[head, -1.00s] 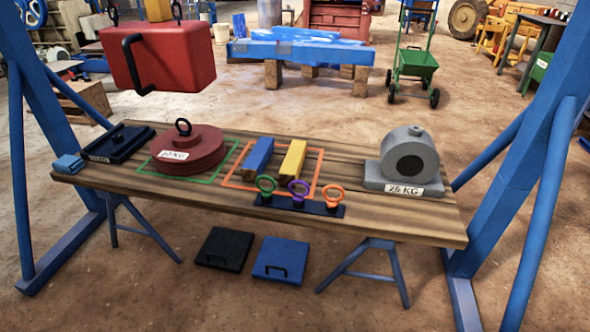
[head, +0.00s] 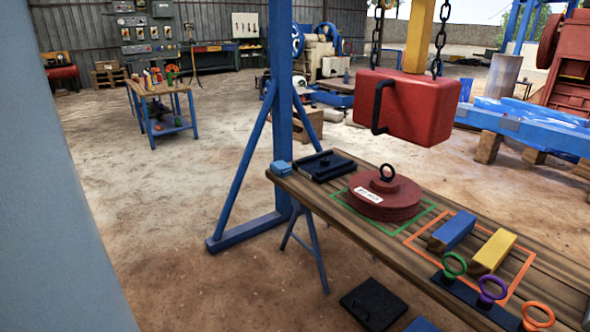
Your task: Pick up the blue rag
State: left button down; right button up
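A small light-blue folded piece, which looks like the blue rag (head: 281,168), lies at the far left corner of the wooden bench (head: 315,205) in the head view. It sits just left of a black tray-like plate (head: 325,166). Neither of my grippers is in view.
A red block (head: 408,105) hangs on chains above the bench. Red discs (head: 384,196), a blue bar (head: 452,230) and a yellow bar (head: 493,252) lie on it. A blue frame post (head: 281,100) stands behind the rag's corner. A grey-blue surface (head: 75,180) blocks the left edge. Open floor lies left of the bench.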

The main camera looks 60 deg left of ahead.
aim_at(281, 168)
jog(key=u, duration=2)
